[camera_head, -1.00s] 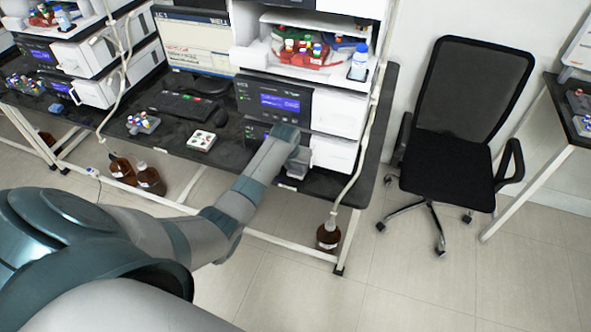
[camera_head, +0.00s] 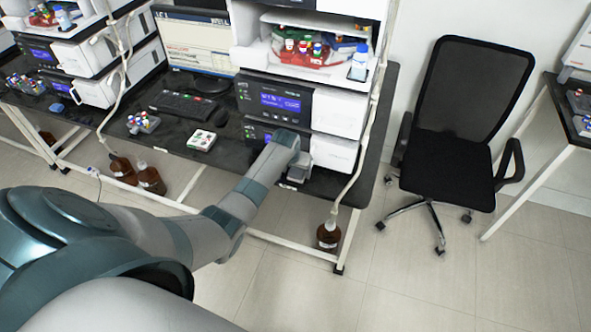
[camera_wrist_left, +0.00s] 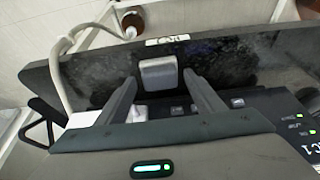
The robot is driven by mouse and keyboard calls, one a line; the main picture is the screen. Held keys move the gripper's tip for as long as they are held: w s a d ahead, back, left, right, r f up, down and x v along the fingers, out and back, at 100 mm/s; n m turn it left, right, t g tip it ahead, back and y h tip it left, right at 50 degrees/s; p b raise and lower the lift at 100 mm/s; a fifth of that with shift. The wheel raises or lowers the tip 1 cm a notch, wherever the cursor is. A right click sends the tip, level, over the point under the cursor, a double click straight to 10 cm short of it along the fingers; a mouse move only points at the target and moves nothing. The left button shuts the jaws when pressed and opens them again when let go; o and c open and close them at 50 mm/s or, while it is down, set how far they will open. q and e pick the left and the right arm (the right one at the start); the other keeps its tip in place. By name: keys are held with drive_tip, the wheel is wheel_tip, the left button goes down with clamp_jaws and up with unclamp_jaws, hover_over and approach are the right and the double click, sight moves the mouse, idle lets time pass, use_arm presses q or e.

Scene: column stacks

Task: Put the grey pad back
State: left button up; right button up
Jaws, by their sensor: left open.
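The grey pad (camera_wrist_left: 158,73) shows in the left wrist view as a small rounded block at the dark bench top (camera_wrist_left: 225,55). My left gripper (camera_wrist_left: 159,77) is open, with one finger on each side of the pad in that view. I cannot tell whether the fingers touch it. In the head view, my left gripper (camera_head: 298,170) is at the front of the bench, below the stacked instruments. My own wrist hides part of that spot. My right gripper is not in view.
Instrument stacks (camera_head: 275,100) with white modules stand just behind the gripper. A white tube (camera_head: 362,155) hangs to its right, down to a brown bottle (camera_head: 328,236) on the floor. A small white tray (camera_head: 201,140) and a keyboard (camera_head: 185,104) lie to the left. An office chair (camera_head: 447,170) stands to the right.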

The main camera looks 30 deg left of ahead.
use_arm(q)
drive_tip(key=shift+r, duration=0.2)
drive_tip(key=shift+v, duration=0.8)
drive_tip(key=a+b+v, duration=0.1)
drive_tip(key=v, duration=0.9)
drive_tip(key=shift+d+b, duration=0.35)
drive_tip(key=shift+d, duration=0.15)
drive_tip(key=shift+s, duration=0.1)
drive_tip(key=s+d+f+m+g, duration=0.1)
drive_tip(key=s+d+f, duration=0.1)
drive_tip(key=s+f, duration=0.65)
drive_tip(key=s+d+f, duration=0.2)
drive_tip(key=s+f, duration=0.2)
drive_tip(key=f, duration=0.9)
drive_tip(key=s+d+f+m+g, duration=0.1)
drive_tip(key=s+d+f, duration=0.1)
drive_tip(key=s+f, duration=0.6)
drive_tip(key=s+d+f+m, duration=0.1)
drive_tip(key=s+d+f, duration=0.2)
drive_tip(key=s, duration=0.9)
drive_tip(key=s+d+f+m, duration=0.1)
drive_tip(key=s+d+f, duration=0.2)
drive_tip(key=s+f, duration=0.7)
drive_tip(key=s+d+f+m+g+h, duration=0.1)
drive_tip(key=s+d+f, duration=0.2)
drive_tip(key=s, duration=1.2)
wheel_tip(320, 180, down, 4)
drive_tip(key=shift+s+d+r, duration=0.15)
drive_tip(key=shift+s+r, duration=0.05)
drive_tip(key=shift+s, duration=0.05)
